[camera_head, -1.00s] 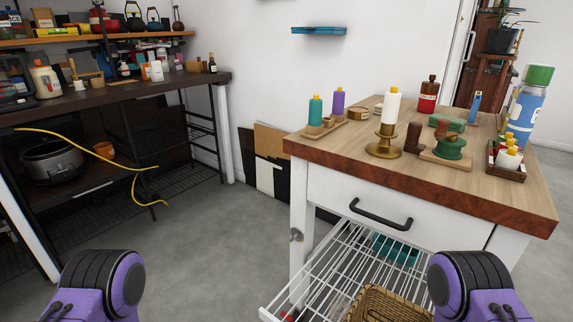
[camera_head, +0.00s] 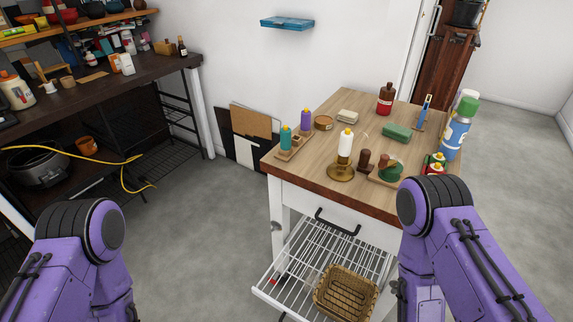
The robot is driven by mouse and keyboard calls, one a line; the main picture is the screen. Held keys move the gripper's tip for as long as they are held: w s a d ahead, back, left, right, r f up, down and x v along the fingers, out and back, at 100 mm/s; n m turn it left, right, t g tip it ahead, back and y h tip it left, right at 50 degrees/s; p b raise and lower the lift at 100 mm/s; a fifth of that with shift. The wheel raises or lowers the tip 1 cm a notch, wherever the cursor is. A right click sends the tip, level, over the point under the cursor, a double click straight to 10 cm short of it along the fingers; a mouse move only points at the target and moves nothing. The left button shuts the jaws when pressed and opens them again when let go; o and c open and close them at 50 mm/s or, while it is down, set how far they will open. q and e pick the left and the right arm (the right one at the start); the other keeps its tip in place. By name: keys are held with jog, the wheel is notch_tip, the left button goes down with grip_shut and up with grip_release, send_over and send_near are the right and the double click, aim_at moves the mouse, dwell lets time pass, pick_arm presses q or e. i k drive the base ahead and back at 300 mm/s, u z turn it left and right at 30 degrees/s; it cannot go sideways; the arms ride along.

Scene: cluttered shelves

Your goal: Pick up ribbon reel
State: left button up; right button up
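On the wooden top of the white cart (camera_head: 345,200) sits a dark green round item (camera_head: 390,171) on a small wooden board; it looks most like a ribbon reel, but I cannot be sure. Brown wooden pieces (camera_head: 366,161) stand just left of it. A flatter green block (camera_head: 397,132) lies behind it. My purple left arm shows at the lower left and my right arm at the lower right, in front of the cart's right side. Both grippers are out of view, so their state does not show.
A candle on a brass holder (camera_head: 341,171), bottles (camera_head: 385,99) and a blue-and-green flask (camera_head: 456,133) crowd the cart top. A wire shelf with a wicker basket (camera_head: 345,293) juts out below. A dark shelf unit (camera_head: 100,95) stands left; the grey floor between is clear.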

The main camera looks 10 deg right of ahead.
aim_at(392, 178)
jog(key=u, duration=0.3)
jog(key=k, duration=0.95)
jog(key=u, duration=0.4)
jog(key=i, duration=0.9)
jog(key=z, duration=1.15)
jog(key=i, duration=0.7)
jog(key=z, duration=0.8)
